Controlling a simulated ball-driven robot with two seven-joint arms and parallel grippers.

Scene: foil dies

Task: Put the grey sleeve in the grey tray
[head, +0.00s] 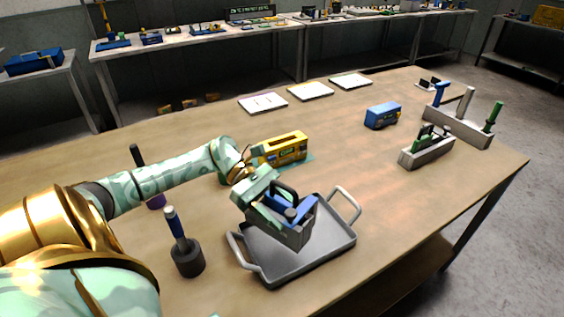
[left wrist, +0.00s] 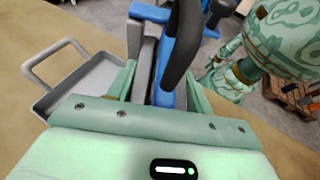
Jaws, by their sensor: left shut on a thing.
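The grey sleeve (head: 292,237) is a boxy grey holder with a blue part and a black handle on top. My left gripper (head: 268,198) is shut on it. In the head view it appears over the grey tray (head: 325,255), hiding part of the floor; I cannot tell whether it touches. The tray has a raised handle at each end. In the left wrist view the gripper (left wrist: 160,88) has its fingers on either side of the grey and blue thing, and the tray (left wrist: 85,85) shows at the left. My right gripper is not in view.
A yellow box (head: 281,149) stands just behind my left gripper. A blue-handled tool in a dark round base (head: 187,256) stands left of the tray. A blue box (head: 382,115) and a grey rack with green parts (head: 427,151) are farther right. Table between is clear.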

